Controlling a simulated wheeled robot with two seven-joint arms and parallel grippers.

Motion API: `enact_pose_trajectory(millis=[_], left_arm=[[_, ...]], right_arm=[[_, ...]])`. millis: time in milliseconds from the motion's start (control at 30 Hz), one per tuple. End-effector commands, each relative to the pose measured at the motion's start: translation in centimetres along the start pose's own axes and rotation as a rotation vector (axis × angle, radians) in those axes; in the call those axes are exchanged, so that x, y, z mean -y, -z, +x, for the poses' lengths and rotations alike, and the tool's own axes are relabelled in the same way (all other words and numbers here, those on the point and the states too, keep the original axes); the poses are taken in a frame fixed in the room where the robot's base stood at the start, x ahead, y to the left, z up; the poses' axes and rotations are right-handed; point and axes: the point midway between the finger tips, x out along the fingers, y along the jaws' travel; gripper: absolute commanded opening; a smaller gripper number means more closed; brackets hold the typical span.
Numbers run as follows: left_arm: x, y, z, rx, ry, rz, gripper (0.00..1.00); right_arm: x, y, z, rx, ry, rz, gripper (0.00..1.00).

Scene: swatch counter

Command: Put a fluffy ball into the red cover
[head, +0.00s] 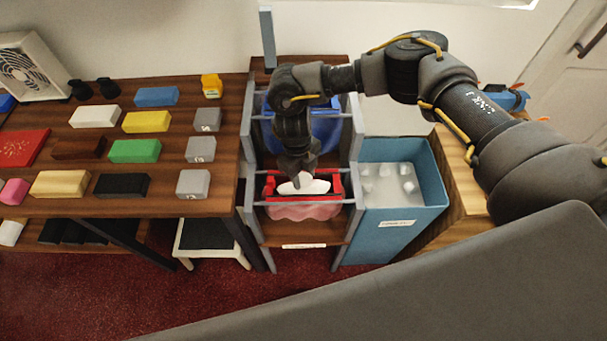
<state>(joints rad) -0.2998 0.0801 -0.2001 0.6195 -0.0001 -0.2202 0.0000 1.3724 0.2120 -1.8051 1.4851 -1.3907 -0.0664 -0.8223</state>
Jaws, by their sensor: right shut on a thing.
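The red cover (337,186) hangs open in the grey rack, with a pinkish bag part bulging below its red rim. My right gripper (300,180) points down into the opening of the red cover. It is shut on a white fluffy ball (318,187), which shows as a pale lump around the fingertips within the rim. The fingers partly hide it, and I cannot tell whether it touches the cover's inside. Several more whitish balls (408,170) lie in the blue bin (428,170) to the right. My left gripper is not in view.
A blue cover (325,130) hangs in the rack behind the red one. Grey rack bars (357,160) stand close on both sides of my right gripper. A wooden table (215,120) with several coloured blocks is at the left. A small stool (212,240) stands under its edge.

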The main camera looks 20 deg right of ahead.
Motion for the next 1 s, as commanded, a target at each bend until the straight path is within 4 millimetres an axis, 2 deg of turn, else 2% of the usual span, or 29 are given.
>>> enact_pose_trajectory(millis=[267, 300, 467, 667, 867, 1000], left_arm=[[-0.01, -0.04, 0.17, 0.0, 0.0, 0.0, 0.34], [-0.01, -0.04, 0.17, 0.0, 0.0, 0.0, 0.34], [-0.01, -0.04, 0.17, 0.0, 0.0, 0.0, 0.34], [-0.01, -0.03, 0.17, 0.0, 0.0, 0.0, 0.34], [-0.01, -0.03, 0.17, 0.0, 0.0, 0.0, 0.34], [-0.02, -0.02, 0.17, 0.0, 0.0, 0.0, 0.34]], right_arm=[[-0.01, -0.07, 0.05, 0.0, 0.0, 0.0, 0.33], [-0.01, -0.06, 0.05, 0.0, 0.0, 0.0, 0.45], [-0.01, -0.06, 0.06, 0.0, 0.0, 0.0, 0.66], [0.0, -0.05, 0.07, 0.0, 0.0, 0.0, 0.66], [0.0, -0.05, 0.07, 0.0, 0.0, 0.0, 0.92], [0.0, -0.04, 0.08, 0.0, 0.0, 0.0, 0.92]])
